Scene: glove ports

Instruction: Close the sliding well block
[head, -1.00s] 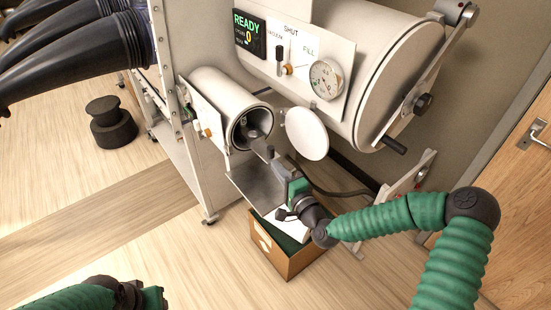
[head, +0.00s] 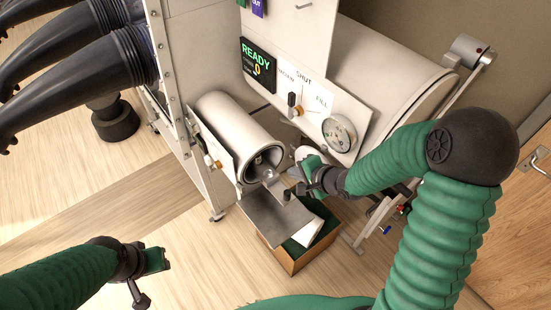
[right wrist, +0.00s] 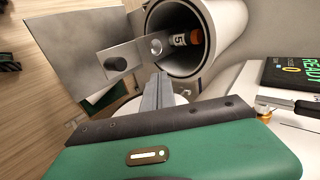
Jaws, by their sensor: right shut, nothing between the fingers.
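The small white tube (head: 235,130) has its mouth open, facing me. A grey metal slide with a round hole, which I take for the well block (right wrist: 123,58), sticks out of the mouth, over a flat metal tray (head: 275,222). A vial marked 5 with an orange cap (right wrist: 195,38) shows inside the tube in the right wrist view. My right gripper (head: 291,180) is shut and empty just right of the mouth. Its fingertips (right wrist: 158,88) are close to the slide; I cannot tell whether they touch. My left gripper (head: 148,275) is low at the left, away from the tube; its jaw state is unclear.
The round white lid (head: 306,153) hangs open behind my right gripper. A larger white cylinder with a gauge (head: 339,133) and READY display (head: 258,62) is above. Black glove sleeves (head: 80,75) project at upper left.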

